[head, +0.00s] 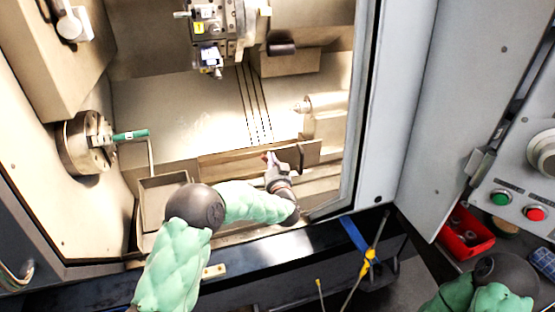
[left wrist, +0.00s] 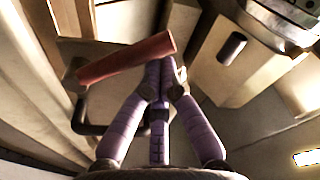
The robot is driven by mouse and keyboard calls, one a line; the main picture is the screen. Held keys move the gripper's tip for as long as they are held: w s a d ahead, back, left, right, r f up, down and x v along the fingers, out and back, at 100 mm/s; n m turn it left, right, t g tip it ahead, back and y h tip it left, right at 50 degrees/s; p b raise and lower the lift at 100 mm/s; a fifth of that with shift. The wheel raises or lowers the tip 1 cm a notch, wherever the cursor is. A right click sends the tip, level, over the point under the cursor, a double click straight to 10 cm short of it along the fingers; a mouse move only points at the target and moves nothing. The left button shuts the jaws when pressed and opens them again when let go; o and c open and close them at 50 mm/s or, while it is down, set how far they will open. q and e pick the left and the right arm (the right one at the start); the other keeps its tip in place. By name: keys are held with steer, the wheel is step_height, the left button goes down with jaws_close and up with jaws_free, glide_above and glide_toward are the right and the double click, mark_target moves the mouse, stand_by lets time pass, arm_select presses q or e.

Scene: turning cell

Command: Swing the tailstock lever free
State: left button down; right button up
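My left gripper (head: 268,160) reaches low into the machine, in front of the tailstock (head: 325,103). In the left wrist view its purple-grey fingers (left wrist: 162,72) come together at the tips, with no clear gap. A reddish-brown handle (left wrist: 125,60), seemingly the lever's grip, slants across in front of the tips. Its right end overlaps them; I see nothing pinched between them and cannot tell if they touch the handle. A dark bent rod (left wrist: 92,128) shows below the handle. In the head view, the lever is mostly hidden at my gripper. My right gripper is out of view.
The chuck (head: 84,146) with a green-handled key (head: 130,135) is at the left. The tool turret (head: 220,25) hangs above. An open metal tray (head: 163,185) stands near my left arm. The door edge (head: 365,100) bounds the opening at the right. A red bin (head: 466,238) sits outside.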

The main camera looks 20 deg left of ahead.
arm_select(q)
steer(key=shift+n, duration=0.4)
steer(key=shift+s+a+f, duration=0.5)
steer(key=shift+a+f, duration=0.2)
steer(key=shift+a, duration=0.05)
steer(key=shift+s+a+f, duration=0.5)
steer(key=shift+a+f, duration=0.2)
steer(key=shift+a, duration=0.05)
steer(key=shift+a+f, duration=0.1)
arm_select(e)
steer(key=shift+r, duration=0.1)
arm_select(q)
steer(key=shift+s+f, duration=0.1)
